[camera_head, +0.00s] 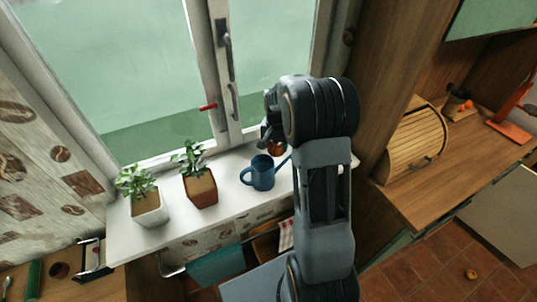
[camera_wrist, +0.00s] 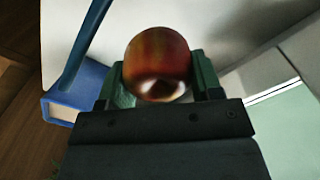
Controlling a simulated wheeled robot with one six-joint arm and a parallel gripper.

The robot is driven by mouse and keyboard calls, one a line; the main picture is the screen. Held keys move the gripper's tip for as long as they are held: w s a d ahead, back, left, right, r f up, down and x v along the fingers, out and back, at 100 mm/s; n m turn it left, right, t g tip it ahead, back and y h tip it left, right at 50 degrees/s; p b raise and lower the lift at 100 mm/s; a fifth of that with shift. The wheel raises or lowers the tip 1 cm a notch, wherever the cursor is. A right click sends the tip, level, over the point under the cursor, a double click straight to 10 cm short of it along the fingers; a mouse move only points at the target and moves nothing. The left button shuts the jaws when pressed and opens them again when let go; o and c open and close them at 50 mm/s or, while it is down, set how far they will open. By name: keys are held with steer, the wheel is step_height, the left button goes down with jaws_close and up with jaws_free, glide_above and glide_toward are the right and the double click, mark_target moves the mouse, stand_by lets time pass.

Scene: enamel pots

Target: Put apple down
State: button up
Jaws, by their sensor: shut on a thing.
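A red-brown apple (camera_wrist: 158,58) sits between the two fingers of my gripper (camera_wrist: 159,76) in the wrist view. My gripper is shut on it. In the head view only a small part of the apple (camera_head: 276,148) shows below the dark wrist. It is over the right part of the white window sill (camera_head: 228,200), behind the blue watering can (camera_head: 262,174). I cannot tell whether the apple touches the sill.
Two potted plants, one in a white pot (camera_head: 150,210) and one in a brown pot (camera_head: 201,188), stand farther left. The window (camera_head: 140,70) rises behind the sill.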

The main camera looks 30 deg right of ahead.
mark_target(276, 154)
steer(key=shift+f+p, duration=0.4)
steer(key=shift+f, duration=2.05)
steer(key=shift+f, duration=0.2)
steer(key=o, duration=1)
steer(key=shift+r, duration=0.1)
